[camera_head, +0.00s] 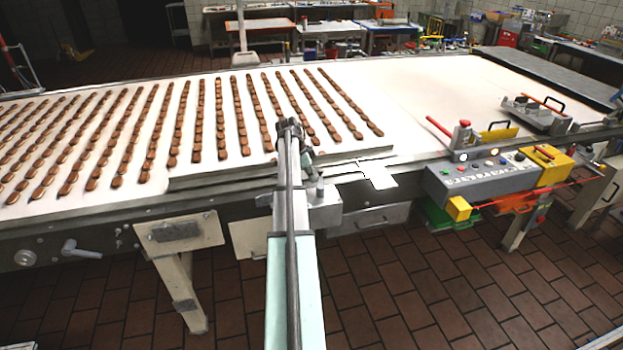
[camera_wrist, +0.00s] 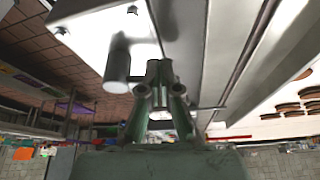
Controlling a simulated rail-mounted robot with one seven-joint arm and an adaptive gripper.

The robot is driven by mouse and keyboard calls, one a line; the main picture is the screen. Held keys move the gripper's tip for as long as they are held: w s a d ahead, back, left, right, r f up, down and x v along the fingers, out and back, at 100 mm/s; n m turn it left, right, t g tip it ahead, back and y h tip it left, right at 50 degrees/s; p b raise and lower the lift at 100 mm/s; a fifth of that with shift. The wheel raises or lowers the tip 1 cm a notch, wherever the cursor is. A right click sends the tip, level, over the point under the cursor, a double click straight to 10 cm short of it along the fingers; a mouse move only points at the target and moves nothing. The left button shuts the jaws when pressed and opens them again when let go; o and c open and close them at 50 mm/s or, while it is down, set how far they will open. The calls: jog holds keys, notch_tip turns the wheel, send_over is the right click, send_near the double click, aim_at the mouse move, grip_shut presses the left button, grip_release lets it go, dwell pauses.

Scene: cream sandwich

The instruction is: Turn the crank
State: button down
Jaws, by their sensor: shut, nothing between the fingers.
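My gripper (camera_wrist: 159,72) is shut and empty, its fingertips together in the middle of the wrist view. A dark grey cylindrical handle (camera_wrist: 118,62), which looks like the crank's grip, stands just left of the fingertips there. The fingers are beside it, not around it; whether they touch it I cannot tell. A pale metal box (camera_wrist: 100,35) lies behind the handle. In the head view my arm reaches the conveyor's near edge, with a grey box (camera_head: 325,210) beneath its end; fingertips and handle are too small to separate there.
The conveyor (camera_head: 420,95) carries rows of brown biscuits (camera_head: 200,120) on its left and middle. A grey control panel (camera_head: 485,175) with buttons and yellow parts is at right. A grey lever (camera_head: 80,248) projects at far left. The tiled floor (camera_head: 400,300) in front is clear.

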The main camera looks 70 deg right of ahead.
aim_at(332, 186)
jog(key=shift+d+f, duration=0.1)
jog(key=shift+s+d+b, duration=0.45)
jog(key=shift+b, duration=0.7)
jog(key=shift+s+d+b, duration=0.4)
jog(key=shift+s+b, duration=0.2)
jog(key=shift+b, duration=0.25)
jog(key=shift+s+d+b, duration=0.15)
jog(key=shift+s+b, duration=0.4)
jog(key=shift+s, duration=0.05)
jog(key=shift+s+d+b, duration=0.15)
jog(key=shift+s+b, duration=0.4)
jog(key=shift+s, duration=0.2)
jog(key=shift+w, duration=0.1)
